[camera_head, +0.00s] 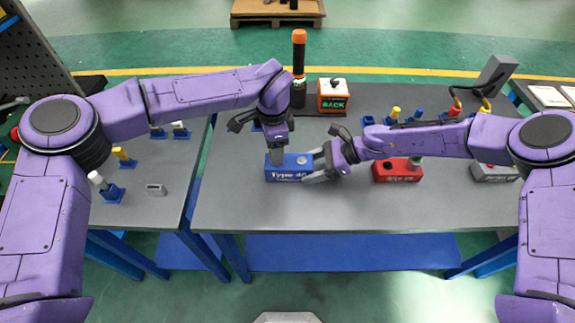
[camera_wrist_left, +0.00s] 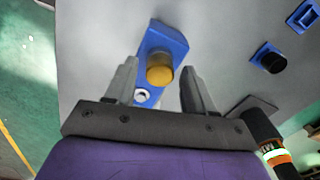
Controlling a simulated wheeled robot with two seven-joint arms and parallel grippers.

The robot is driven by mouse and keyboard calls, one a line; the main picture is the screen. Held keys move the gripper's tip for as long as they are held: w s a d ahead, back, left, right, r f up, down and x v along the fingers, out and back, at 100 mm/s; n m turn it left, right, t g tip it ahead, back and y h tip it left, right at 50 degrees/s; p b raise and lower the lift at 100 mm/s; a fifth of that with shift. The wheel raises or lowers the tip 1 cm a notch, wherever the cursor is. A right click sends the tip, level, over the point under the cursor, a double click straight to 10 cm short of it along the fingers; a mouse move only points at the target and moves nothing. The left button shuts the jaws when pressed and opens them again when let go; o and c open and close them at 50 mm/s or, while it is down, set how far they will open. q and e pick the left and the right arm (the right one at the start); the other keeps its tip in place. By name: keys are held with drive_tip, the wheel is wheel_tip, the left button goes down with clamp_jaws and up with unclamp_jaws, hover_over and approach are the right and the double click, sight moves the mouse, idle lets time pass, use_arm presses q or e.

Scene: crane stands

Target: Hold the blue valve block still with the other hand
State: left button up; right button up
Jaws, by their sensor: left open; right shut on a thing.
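The blue valve block (camera_head: 284,174) lies on the middle table with white lettering on its front. In the left wrist view the blue block (camera_wrist_left: 166,38) shows a white round port (camera_wrist_left: 142,95) on top. A yellow round piece (camera_wrist_left: 159,72) appears between my left fingers. My left gripper (camera_head: 278,153) points down over the block, and its open fingers also show in the left wrist view (camera_wrist_left: 160,85). My right gripper (camera_head: 316,165) is shut on the block's right end. The right gripper is not visible in the left wrist view.
A red block (camera_head: 396,172) and a grey block (camera_head: 492,173) stand to the right. An orange-topped black cylinder (camera_head: 299,65) and an orange-black box (camera_head: 333,96) stand behind. The table front is clear. A gap separates the left table.

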use_arm(q)
drive_tip(key=m, duration=1.3)
drive_tip(key=shift+m, duration=0.3)
drive_tip(key=m, duration=0.6)
drive_tip(key=shift+m, duration=0.4)
drive_tip(key=m, duration=0.6)
drive_tip(key=shift+m, duration=0.4)
clamp_jaws()
drive_tip(key=shift+r, duration=0.1)
